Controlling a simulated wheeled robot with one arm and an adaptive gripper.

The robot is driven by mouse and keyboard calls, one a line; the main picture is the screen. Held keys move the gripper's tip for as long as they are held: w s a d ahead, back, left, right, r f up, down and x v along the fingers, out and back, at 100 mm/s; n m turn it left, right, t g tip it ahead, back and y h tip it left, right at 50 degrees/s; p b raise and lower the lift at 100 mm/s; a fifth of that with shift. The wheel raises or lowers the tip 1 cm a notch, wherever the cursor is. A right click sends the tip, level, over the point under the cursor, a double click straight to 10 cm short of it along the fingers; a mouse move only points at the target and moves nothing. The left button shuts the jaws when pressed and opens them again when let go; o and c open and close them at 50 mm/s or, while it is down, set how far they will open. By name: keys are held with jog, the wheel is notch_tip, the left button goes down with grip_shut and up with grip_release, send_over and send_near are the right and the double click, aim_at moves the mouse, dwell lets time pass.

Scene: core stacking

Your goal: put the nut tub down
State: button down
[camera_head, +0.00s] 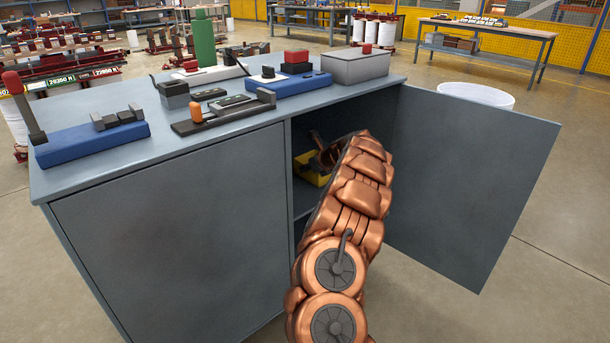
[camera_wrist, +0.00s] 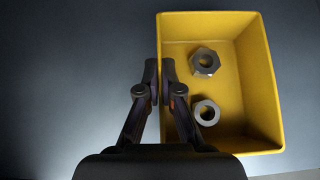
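The nut tub is a yellow open box; in the wrist view its rim (camera_wrist: 225,17) and floor show clearly. Two grey nuts lie in it, one farther back (camera_wrist: 205,62) and one nearer (camera_wrist: 207,112). My gripper (camera_wrist: 159,72) has one finger on each side of the tub's left wall and is shut on it. In the head view the tub (camera_head: 310,177) shows partly inside the cabinet (camera_head: 180,230), with my arm covering much of it. I cannot tell whether its underside touches the shelf.
The right cabinet door (camera_head: 475,185) stands open to the right of my arm. The left door is shut. Several tools and boxes, including a grey box (camera_head: 355,66) and a blue block (camera_head: 92,142), stand on the cabinet top. A grey surface surrounds the tub.

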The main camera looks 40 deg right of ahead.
jog(key=shift+f, duration=0.65)
jog(key=shift+r, duration=0.1)
jog(key=c, duration=1.8)
grip_release()
jog(key=o, duration=0.5)
jog(key=shift+s+r, duration=0.15)
jog(key=shift+s, duration=0.05)
jog(key=p+v, duration=0.3)
jog(key=v, duration=0.8)
jog(key=shift+s+r, duration=0.2)
